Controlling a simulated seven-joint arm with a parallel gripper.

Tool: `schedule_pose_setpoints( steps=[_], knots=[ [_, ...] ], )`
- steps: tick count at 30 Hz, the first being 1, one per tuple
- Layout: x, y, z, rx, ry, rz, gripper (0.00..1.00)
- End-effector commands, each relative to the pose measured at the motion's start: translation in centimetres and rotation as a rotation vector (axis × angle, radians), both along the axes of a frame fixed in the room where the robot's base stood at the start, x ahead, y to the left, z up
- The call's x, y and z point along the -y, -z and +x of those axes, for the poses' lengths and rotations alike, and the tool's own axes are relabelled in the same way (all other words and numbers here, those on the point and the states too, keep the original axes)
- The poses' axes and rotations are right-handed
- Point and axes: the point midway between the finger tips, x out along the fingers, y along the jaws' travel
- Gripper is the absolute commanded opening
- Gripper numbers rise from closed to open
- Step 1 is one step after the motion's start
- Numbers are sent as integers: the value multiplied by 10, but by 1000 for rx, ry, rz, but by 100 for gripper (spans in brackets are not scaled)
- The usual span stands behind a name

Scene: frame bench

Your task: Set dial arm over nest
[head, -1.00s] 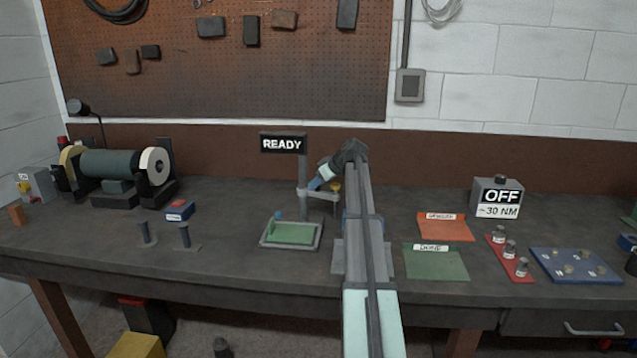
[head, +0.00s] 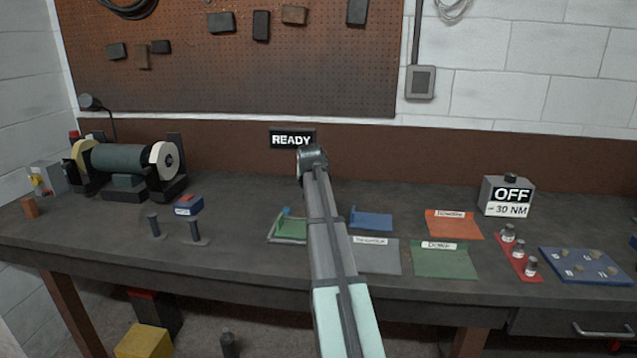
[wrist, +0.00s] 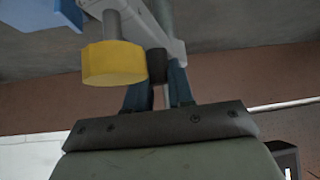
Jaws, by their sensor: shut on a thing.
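The dial arm is a pale grey bar (wrist: 142,22) in the wrist view, with a yellow round piece (wrist: 112,63) hanging beside my fingers. My gripper (wrist: 160,78) has its blue fingers closed around a dark part of the dial arm. In the head view my own arm hides the gripper, the dial arm and most of its post; only the READY sign (head: 292,139) shows above. The nest, a green-floored tray (head: 290,230) with a small blue piece at its back, is partly covered by my arm. Whether the dial arm lies over the nest cannot be told.
Right of my arm lie blue (head: 371,221), grey (head: 377,256), orange (head: 453,224) and green (head: 445,262) mats. A grey OFF box (head: 508,197) and a red strip with knobs (head: 518,257) stand farther right. Two dark posts (head: 194,232) and a grinder (head: 125,163) are at left.

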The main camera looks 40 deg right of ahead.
Motion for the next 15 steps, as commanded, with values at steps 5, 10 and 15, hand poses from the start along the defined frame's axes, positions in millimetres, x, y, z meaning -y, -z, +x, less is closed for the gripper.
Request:
schedule_pose_setpoints(
  steps=[5, 10, 15],
  knots=[
    [-7, -1, 8, 2, 132, -1, 0],
    [-10, -1, 11, 3, 231, 0, 0],
    [-12, -1, 13, 3, 293, 0, 0]
  ],
)
